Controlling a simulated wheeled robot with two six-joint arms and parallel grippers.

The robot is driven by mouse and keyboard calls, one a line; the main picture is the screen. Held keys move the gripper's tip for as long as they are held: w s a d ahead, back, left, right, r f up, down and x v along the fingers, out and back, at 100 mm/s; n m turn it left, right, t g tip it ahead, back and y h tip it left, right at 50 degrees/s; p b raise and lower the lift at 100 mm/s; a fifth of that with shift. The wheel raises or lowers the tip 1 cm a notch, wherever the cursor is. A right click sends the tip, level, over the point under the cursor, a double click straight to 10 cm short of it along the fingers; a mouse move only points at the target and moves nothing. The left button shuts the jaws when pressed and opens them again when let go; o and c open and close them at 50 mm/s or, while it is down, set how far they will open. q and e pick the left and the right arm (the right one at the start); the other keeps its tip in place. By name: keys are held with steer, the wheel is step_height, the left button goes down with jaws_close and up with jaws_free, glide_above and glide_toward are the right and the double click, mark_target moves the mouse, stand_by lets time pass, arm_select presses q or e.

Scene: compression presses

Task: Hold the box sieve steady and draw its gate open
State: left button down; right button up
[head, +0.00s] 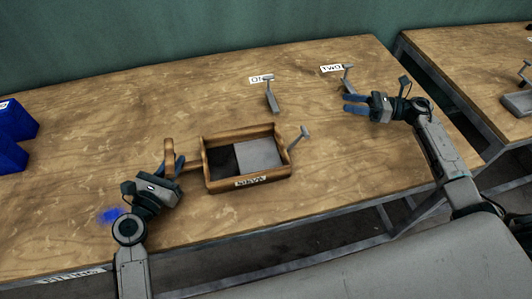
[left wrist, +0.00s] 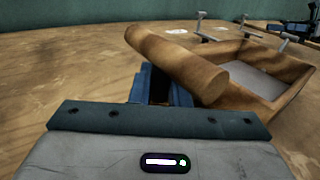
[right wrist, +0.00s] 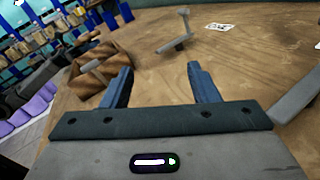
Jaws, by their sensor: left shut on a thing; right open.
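The box sieve (head: 248,183) is an open wooden box on the table, left of the head view's middle. Inside, its floor is dark on the left and pale grey on the right. A grey T-shaped handle (head: 298,140) stands at its right end, apparently the gate's pull. A wooden grip (head: 168,147) sticks out at its left end. My left gripper (head: 174,165) is shut on this grip; the grip fills the middle of the left wrist view (left wrist: 175,60). My right gripper (head: 353,103) is open and empty, above the table well right of the sieve. The sieve also shows in the right wrist view (right wrist: 103,72).
Two grey T-handled pieces stand behind, one (head: 271,98) by a label ONE, one (head: 346,80) by a label TWO, close to my right gripper. Blue bins (head: 14,135) stand at the far left. A second table (head: 460,60) is at the right. Bare wood lies around the sieve.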

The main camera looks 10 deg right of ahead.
mark_target(305, 132)
steer(key=s+a+n+g, duration=0.2)
steer(key=s+a+n+g+y, duration=0.1)
steer(key=s+a+n+g, duration=0.1)
steer(key=n+g, duration=0.1)
steer(key=s+a+n+g+y, duration=0.1)
steer(key=s+a+n+g, duration=0.1)
steer(key=s+n, duration=0.1)
steer(key=shift+f+g, duration=0.25)
steer(key=shift+g, duration=0.15)
steer(key=a, duration=1.1)
steer(key=shift+a, duration=0.3)
steer(key=c, duration=1.1)
